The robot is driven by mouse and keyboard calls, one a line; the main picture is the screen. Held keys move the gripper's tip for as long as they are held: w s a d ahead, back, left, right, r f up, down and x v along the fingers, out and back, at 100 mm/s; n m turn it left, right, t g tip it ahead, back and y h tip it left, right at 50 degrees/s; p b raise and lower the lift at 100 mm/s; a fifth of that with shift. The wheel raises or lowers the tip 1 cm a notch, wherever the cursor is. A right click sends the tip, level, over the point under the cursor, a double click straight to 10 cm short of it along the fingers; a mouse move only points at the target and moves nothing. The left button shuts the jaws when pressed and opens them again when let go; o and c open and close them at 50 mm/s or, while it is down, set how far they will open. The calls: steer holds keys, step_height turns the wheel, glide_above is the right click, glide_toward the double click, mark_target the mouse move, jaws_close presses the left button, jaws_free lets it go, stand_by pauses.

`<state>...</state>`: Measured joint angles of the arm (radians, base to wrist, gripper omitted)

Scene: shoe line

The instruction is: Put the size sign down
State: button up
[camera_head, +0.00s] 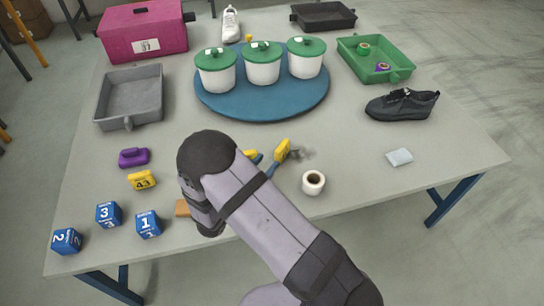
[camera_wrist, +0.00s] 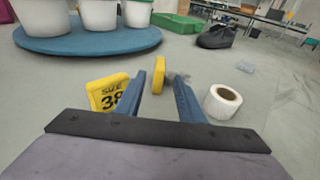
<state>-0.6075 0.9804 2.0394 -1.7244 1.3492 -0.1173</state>
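A yellow sign reading SIZE 38 (camera_wrist: 108,93) is just left of my gripper's left finger in the wrist view. It looks propped upright and leaning, apart from the gap between the fingers. In the head view, only a yellow bit of it (camera_head: 250,154) shows past my arm. My gripper (camera_wrist: 170,76) has its two blue fingers apart, low over the table, with no sign between them. In the head view, the gripper (camera_head: 265,164) is mostly hidden by my arm. Another yellow sign, marked 43 (camera_head: 142,181), is on the table left of my arm.
A yellow object with a grey part (camera_head: 283,150) is just beyond the fingers. A white roll (camera_head: 313,183) stands to the right. Blue number cubes (camera_head: 148,224) are front left. A blue round board (camera_head: 262,106) with lidded pots is behind. Right of the roll is mostly clear.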

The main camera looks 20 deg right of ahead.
steer(key=shift+v, duration=1.9)
steer(key=s+d+r+m+g, duration=0.2)
steer(key=s+d+m+g, duration=0.8)
steer(key=s+d+m, duration=0.2)
steer(key=s+a+r+m+g+y, duration=0.1)
steer(key=s+a+r+m+y, duration=0.1)
steer(key=s+a+m+y, duration=0.5)
steer(key=s+m+y, duration=0.1)
steer(key=m+y, duration=0.3)
steer(key=m, duration=0.4)
steer(key=shift+s+a+r, duration=0.25)
